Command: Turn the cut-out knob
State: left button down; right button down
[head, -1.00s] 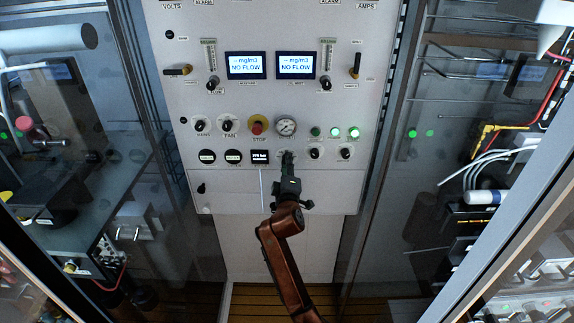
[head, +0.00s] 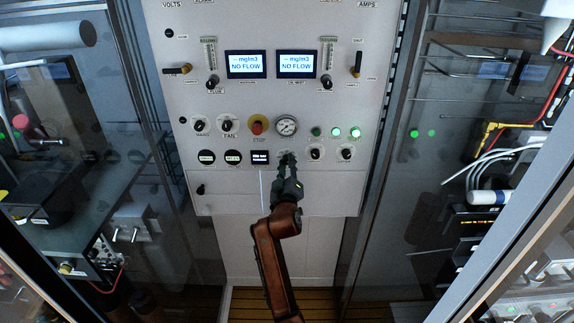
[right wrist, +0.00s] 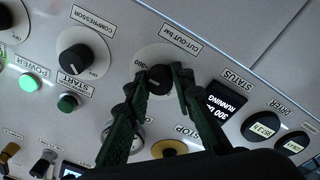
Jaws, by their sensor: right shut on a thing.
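The cut-out knob (right wrist: 159,78) is a small dark knob on a round pale dial under a "CUTOUT bar" label in the right wrist view. My right gripper (right wrist: 160,74) has one dark finger on each side of the knob and is shut on it. In the head view my right gripper (head: 287,161) reaches up to the lower knob row and hides the knob. The knob's pointer is hidden by the fingers. My left gripper is not in view.
The status display (head: 259,157) is just left of the gripper, and a selector knob (head: 315,154) is on its right. The pressure gauge (head: 286,126) and yellow-ringed red stop button (head: 257,125) sit above. Glass-fronted cabinets flank the panel.

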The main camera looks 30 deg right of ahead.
jog(key=shift+f, duration=0.15)
jog(key=c, duration=1.7)
grip_release()
jog(key=shift+o, duration=0.2)
jog(key=v, duration=0.7)
jog(key=shift+s+a, duration=0.15)
jog(key=shift+s, duration=0.1)
